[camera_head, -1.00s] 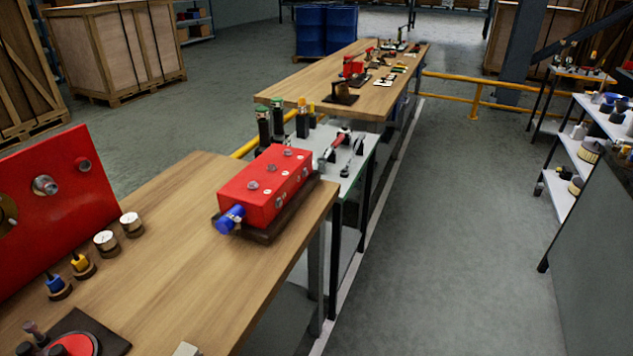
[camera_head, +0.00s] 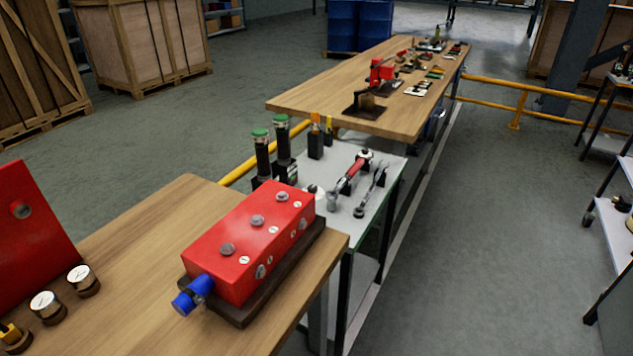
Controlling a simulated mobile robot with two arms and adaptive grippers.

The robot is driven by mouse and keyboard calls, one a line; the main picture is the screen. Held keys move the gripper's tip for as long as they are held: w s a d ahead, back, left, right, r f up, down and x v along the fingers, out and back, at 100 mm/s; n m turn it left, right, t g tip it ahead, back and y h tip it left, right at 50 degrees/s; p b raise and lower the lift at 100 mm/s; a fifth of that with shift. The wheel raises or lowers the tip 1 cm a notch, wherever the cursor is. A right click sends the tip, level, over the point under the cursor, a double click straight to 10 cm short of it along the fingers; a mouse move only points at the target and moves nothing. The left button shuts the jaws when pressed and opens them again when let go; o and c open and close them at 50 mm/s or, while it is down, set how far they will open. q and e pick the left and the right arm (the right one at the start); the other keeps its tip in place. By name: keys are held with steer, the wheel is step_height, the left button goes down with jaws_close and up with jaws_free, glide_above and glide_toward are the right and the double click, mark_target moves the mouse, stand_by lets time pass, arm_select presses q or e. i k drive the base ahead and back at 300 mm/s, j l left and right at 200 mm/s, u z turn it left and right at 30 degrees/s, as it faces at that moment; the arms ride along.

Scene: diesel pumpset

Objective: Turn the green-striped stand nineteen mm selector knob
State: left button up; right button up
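Two upright black cylinders with green caps, the left one (camera_head: 262,152) and the right one (camera_head: 283,140), stand at the back left of a light grey metal table. A small black block with an orange top (camera_head: 315,140) stands to their right. A small pale round piece with a dark top (camera_head: 313,192) sits behind the red block's far end, partly hidden. I cannot tell which of these is the green-striped stand or its nineteen mm selector knob; no stripe or marking is readable. Neither of my grippers is in view.
The grey table (camera_head: 385,165) also holds a red-handled wrench (camera_head: 350,175) and a steel wrench (camera_head: 370,192). A red block (camera_head: 250,235) with a blue end fitting lies on the near wooden bench (camera_head: 150,225). Open floor (camera_head: 480,230) lies to the right.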

mark_target(313, 189)
steer(key=u, duration=0.3)
steer(key=i+l+u, duration=0.1)
steer(key=l+u, duration=0.15)
steer(key=u, duration=0.15)
steer(key=i+l+u, duration=0.1)
steer(key=l+u, duration=0.55)
steer(key=u, duration=0.2)
